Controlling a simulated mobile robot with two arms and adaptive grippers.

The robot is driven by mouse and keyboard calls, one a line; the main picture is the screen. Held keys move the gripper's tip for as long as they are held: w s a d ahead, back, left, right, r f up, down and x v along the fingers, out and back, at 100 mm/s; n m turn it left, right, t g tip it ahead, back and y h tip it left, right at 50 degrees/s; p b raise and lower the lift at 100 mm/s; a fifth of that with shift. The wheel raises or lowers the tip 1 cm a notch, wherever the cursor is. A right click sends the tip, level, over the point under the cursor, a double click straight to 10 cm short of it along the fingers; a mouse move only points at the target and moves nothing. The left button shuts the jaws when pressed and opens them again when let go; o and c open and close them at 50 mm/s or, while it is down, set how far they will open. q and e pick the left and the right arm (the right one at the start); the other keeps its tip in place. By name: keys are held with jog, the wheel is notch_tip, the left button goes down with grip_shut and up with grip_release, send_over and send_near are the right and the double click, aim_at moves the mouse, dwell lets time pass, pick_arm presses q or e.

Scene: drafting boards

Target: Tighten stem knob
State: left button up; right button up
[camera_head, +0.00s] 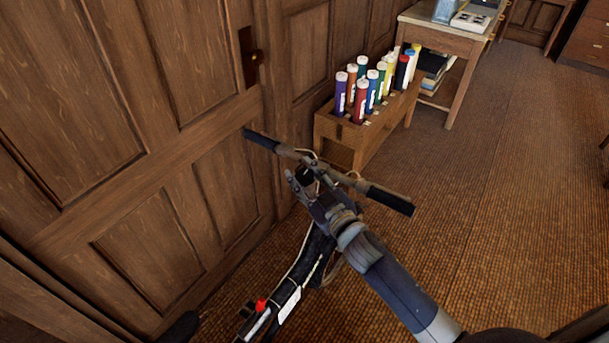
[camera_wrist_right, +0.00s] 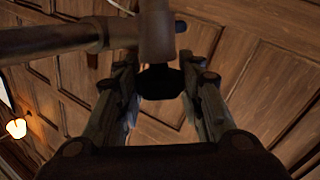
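A handlebar (camera_head: 285,150) with black grips tops a dark frame beside the wooden door. A small black stem knob (camera_head: 304,175) sits near the middle of the bar, partly hidden by my right gripper. My right gripper (camera_head: 303,181) reaches the stem from the lower right. In the right wrist view, the dark knob (camera_wrist_right: 160,82) lies between the fingertips of the right gripper (camera_wrist_right: 160,88). The fingers stand apart on both sides of it, with narrow gaps, and look open. Contact is hard to judge. My left gripper is not in view.
A wooden rack (camera_head: 340,130) of several coloured tubes stands behind the handlebar. A side table (camera_head: 440,40) is farther back. A wooden door (camera_head: 150,150) with a dark handle is close on the left. The carpet (camera_head: 500,200) on the right is clear.

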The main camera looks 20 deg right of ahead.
jog(key=shift+f+m+h+b, duration=0.1)
jog(key=shift+m+h+b, duration=0.2)
jog(key=shift+b, duration=0.15)
jog(key=shift+h, duration=0.3)
jog(key=o, duration=1.1)
jog(key=s, duration=0.4)
jog(key=s+d, duration=0.1)
jog(key=s, duration=0.3)
jog(key=s+d, duration=0.1)
jog(key=s, duration=0.2)
jog(key=shift+s, duration=0.4)
